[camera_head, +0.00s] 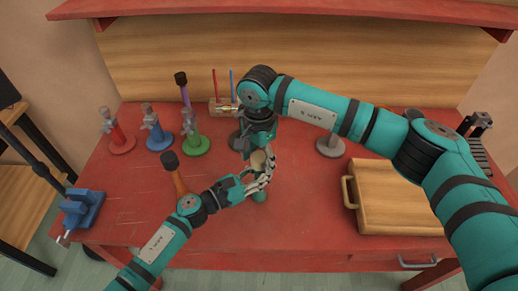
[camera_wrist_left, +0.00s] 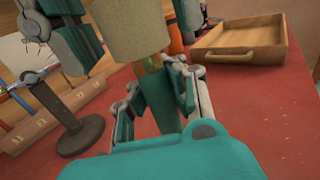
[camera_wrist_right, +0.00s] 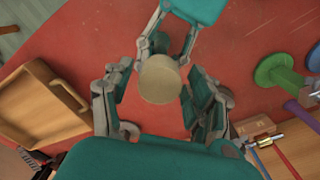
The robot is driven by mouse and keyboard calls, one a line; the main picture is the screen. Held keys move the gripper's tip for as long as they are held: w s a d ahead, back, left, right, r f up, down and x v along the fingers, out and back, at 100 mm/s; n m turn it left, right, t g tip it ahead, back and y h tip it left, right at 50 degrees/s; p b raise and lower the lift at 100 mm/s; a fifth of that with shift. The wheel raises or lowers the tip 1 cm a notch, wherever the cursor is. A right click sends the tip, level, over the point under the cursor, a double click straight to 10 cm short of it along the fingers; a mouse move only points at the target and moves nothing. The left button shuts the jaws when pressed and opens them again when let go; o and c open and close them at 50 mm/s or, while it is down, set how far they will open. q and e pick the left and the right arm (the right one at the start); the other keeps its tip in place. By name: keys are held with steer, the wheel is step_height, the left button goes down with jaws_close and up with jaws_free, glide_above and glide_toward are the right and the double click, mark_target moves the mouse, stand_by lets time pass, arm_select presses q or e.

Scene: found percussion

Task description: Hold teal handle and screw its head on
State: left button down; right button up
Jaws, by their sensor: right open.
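The teal handle (camera_wrist_left: 158,98) stands roughly upright between the fingers of my left gripper (camera_wrist_left: 157,88), which is shut on it. Its lower end (camera_head: 259,197) shows below the fingers in the head view. The pale cylindrical head (camera_wrist_left: 131,28) sits at the handle's top, with a small yellowish part visible just beneath it. I cannot tell how firmly the head is seated. My right gripper (camera_wrist_right: 160,92) points down from above and is open, with its fingers on either side of the head (camera_wrist_right: 160,80); gaps show between fingers and head.
Red (camera_head: 121,142), blue (camera_head: 159,139) and green (camera_head: 195,143) stands are at the back left, near a rod holder (camera_head: 221,111). A black-topped brown handle (camera_head: 175,175) and blue vise (camera_head: 82,208) are left. A wooden tray (camera_head: 395,172) is right. The front table is clear.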

steer(key=shift+f, duration=0.1)
jaws_close()
steer(key=m, duration=1)
steer(key=shift+m, duration=0.3)
arm_select(q)
steer(key=shift+s+d, duration=0.1)
arm_select(e)
steer(key=m, duration=0.4)
steer(key=shift+m, duration=0.4)
steer(key=m, duration=0.4)
steer(key=shift+a+m, duration=0.1)
steer(key=shift+m, duration=0.2)
steer(key=shift+o, duration=0.3)
jaws_free()
